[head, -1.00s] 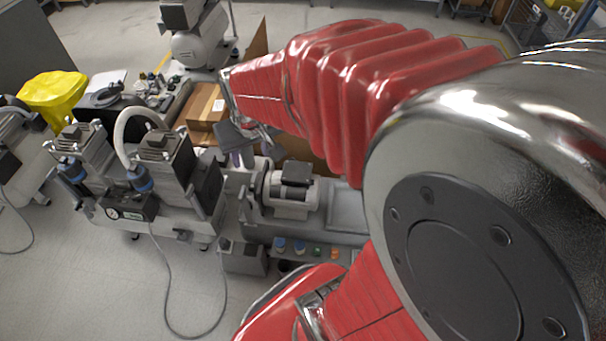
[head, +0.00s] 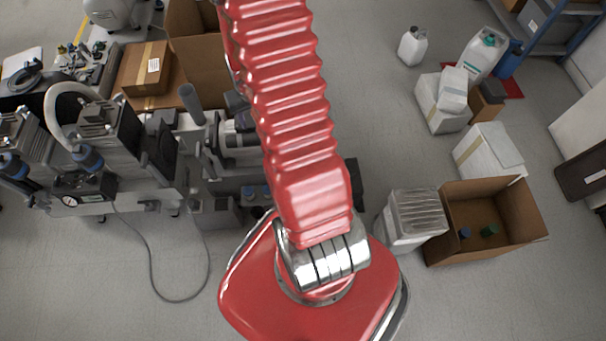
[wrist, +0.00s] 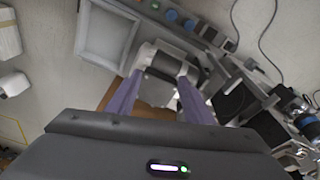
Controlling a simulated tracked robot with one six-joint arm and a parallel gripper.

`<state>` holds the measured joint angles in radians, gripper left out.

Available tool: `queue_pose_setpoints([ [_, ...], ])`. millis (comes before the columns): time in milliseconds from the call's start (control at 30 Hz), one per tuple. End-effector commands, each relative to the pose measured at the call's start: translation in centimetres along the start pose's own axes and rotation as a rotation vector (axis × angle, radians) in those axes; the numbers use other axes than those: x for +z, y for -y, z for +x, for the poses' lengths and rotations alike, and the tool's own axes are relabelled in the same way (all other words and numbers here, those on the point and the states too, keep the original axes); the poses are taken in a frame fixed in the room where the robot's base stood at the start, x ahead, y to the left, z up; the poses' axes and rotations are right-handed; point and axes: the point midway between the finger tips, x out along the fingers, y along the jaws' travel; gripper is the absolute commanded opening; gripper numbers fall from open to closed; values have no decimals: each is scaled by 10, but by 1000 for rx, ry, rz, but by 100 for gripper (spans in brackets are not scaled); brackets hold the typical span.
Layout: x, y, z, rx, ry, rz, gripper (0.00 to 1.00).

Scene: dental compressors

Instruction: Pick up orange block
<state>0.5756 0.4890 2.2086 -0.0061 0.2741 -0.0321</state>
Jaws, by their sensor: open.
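In the head view my arm covers that spot. My gripper (wrist: 160,85) is open and empty, with two purple fingers spread apart. In the wrist view a grey-and-white motor (wrist: 158,75) lies between and beyond the fingers. The gap between fingers and motor cannot be judged. The gripper is hidden in the head view.
Compressor units (head: 105,150) with hoses stand at the left. Behind the motor are a closed carton (head: 147,68) and an open one. At the right are an open box (head: 485,255), white cartons and jugs. A grey tray (wrist: 104,45) sits beside the motor.

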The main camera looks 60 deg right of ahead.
Motion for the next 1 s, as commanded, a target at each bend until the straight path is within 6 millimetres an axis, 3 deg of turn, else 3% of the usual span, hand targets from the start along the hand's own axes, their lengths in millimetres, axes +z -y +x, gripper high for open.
queue_pose_setpoints([
  [100,10,-20,35,5,29,39,47],
  [367,37,-56,104,13,73,114,47],
  [700,95,-96,192,16,134,215,47],
  [900,131,-110,233,16,162,265,47],
  [1000,142,-114,244,16,169,279,47],
])
